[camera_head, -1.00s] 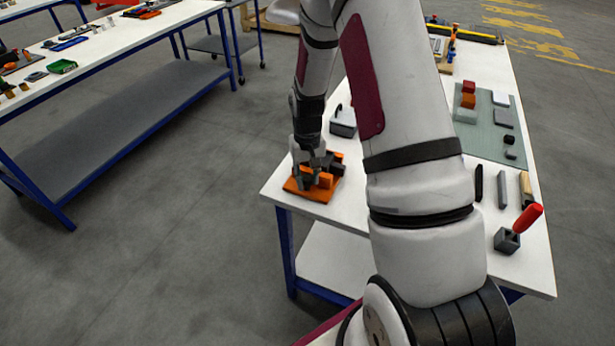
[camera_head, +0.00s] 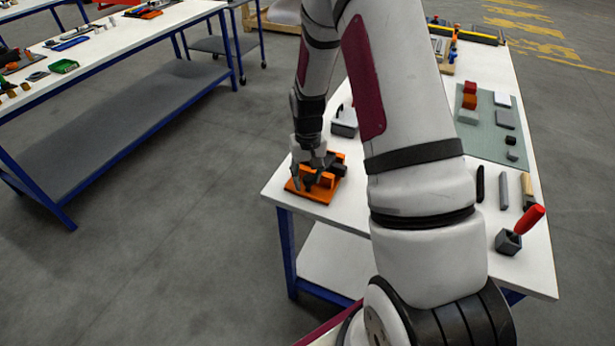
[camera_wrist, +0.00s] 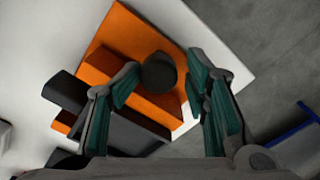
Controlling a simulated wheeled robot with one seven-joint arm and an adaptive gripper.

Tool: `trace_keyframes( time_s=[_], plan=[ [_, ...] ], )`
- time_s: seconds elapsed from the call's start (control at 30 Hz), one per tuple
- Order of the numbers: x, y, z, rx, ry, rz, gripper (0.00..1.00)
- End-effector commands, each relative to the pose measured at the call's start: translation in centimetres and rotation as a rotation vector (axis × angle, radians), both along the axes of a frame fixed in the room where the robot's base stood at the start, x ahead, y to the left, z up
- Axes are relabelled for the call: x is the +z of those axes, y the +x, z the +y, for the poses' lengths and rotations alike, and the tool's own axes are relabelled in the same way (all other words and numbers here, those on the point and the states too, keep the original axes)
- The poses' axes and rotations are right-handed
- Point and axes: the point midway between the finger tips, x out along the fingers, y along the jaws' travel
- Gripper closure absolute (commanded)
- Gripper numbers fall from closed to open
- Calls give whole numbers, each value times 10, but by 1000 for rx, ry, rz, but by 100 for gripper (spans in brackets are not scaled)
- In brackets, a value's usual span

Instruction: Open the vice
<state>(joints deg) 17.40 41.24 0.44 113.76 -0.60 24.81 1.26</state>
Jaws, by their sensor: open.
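The vice (camera_head: 327,193) is an orange block assembly with dark grey parts, on the near left corner of the white workbench. In the wrist view its orange base (camera_wrist: 119,38) lies at a slant, with dark jaw blocks (camera_wrist: 113,124) at lower left. A dark round knob (camera_wrist: 159,72) shows between my fingertips. My gripper (camera_head: 311,173) is over the vice, pointing down. In the wrist view my gripper (camera_wrist: 163,78) is open, with one green-padded finger on each side of the knob. I cannot tell whether either finger touches it.
A grey box (camera_head: 344,122) stands just behind the vice. A green mat (camera_head: 484,140) with several blocks lies farther right. A grey holder with a red-handled tool (camera_head: 509,241) stands near the right edge. The bench edge and open floor (camera_head: 200,220) are left of the vice.

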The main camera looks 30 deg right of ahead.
Motion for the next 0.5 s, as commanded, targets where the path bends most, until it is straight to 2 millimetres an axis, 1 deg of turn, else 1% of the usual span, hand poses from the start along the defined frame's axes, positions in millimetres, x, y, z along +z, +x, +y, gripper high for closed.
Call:
trace_keyframes(
  time_s=[0.03,0.17,0.5],
  plan=[
    [2,3,-3,0,-5,-10,52],
    [5,3,-3,0,-5,-10,52],
    [26,1,-2,0,-3,-5,52]
  ],
)
